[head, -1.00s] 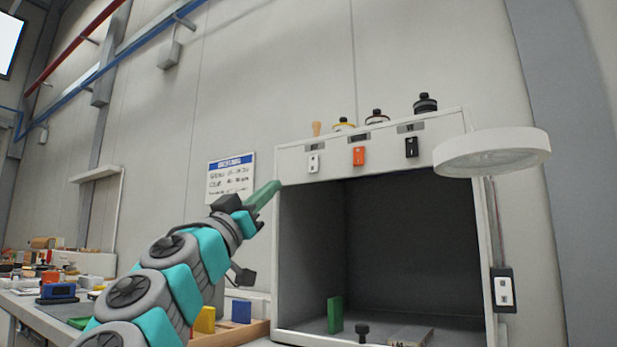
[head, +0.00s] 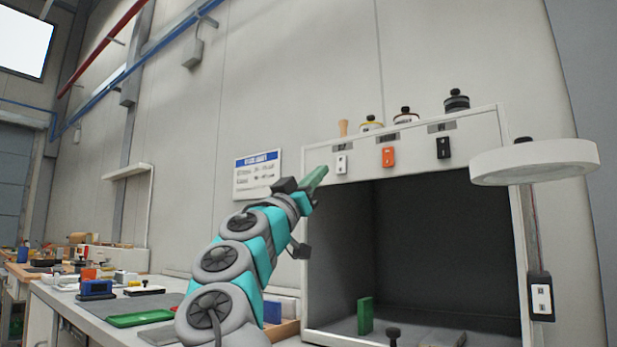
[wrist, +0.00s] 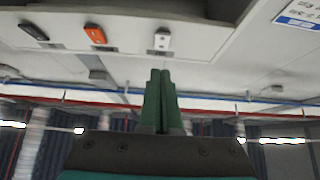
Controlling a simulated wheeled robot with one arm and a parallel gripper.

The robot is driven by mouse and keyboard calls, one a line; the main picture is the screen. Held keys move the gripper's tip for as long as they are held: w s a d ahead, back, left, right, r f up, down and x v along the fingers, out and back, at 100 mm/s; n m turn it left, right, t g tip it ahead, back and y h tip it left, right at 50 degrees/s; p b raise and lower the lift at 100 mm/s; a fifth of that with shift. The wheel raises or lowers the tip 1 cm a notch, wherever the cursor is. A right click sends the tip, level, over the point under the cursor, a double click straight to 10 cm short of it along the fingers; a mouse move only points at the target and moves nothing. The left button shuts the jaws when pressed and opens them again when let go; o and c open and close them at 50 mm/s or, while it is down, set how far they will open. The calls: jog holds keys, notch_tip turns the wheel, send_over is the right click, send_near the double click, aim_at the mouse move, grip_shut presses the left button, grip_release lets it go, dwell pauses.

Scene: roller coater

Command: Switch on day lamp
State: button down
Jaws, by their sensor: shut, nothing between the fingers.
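A viewing booth (head: 410,150) has three rocker switches on its top front panel: a white switch (head: 341,165), an orange switch (head: 388,157) and a black switch (head: 443,148). Small labels sit above them, too small to read. My gripper (head: 320,175) is shut and empty, its green fingers just left of and slightly below the white switch. In the wrist view the shut fingers (wrist: 160,75) point toward the white switch (wrist: 162,40), with the orange switch (wrist: 95,34) and black switch (wrist: 33,31) farther left. I cannot tell whether the fingers touch the panel.
A round lamp head (head: 535,160) on a post juts out at the right, with a white switch (head: 541,298) low on its post. Several small bottles (head: 405,115) stand on the booth's top. A green block (head: 365,315) stands inside. A cluttered bench (head: 80,305) lies left.

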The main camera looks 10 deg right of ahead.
aim_at(341, 167)
jog(key=w+d+p, duration=0.1)
jog(key=w+d, duration=0.1)
jog(key=w+d+r+p, duration=0.1)
jog(key=w+d, duration=0.1)
dwell(0.3)
jog(key=shift+w+f, duration=0.1)
